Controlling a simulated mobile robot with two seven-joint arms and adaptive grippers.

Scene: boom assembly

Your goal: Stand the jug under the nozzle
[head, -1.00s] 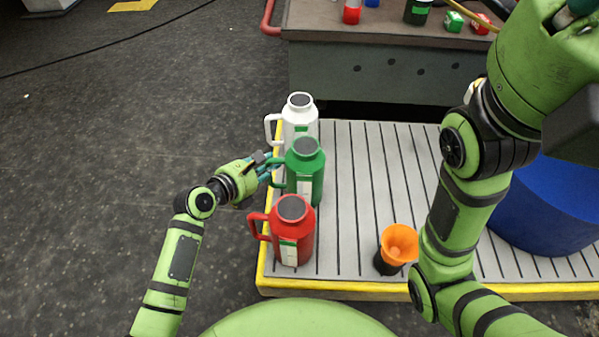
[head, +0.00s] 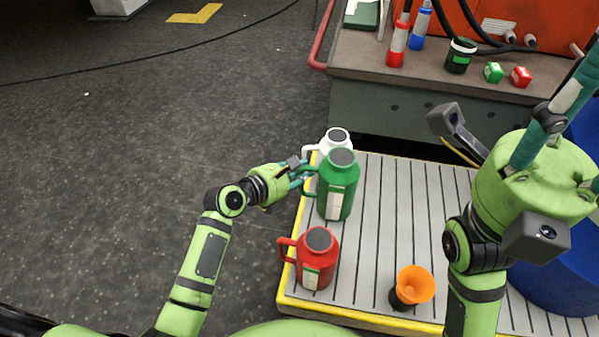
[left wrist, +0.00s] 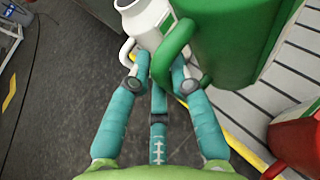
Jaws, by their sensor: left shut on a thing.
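My left gripper (head: 297,175) is shut on the handle of the green jug (head: 338,190). The green jug is upright and appears raised off the slatted platform. In the left wrist view, the fingers (left wrist: 160,78) close around the green handle (left wrist: 172,52), with the jug body (left wrist: 225,40) beyond. The white jug (head: 337,137) stands behind, partly hidden by the green one. The red jug (head: 317,262) stands nearer on the platform. Red (head: 397,45) and blue (head: 420,28) nozzle-like cylinders are on the cart. My right gripper (head: 550,122) is at the right, fingers partly cut off.
The slatted platform (head: 385,225) has a yellow edge and free room in its middle. An orange funnel (head: 415,285) sits near its front. A blue drum (head: 555,275) is behind my right arm. The cart (head: 390,110) holds small green and red boxes.

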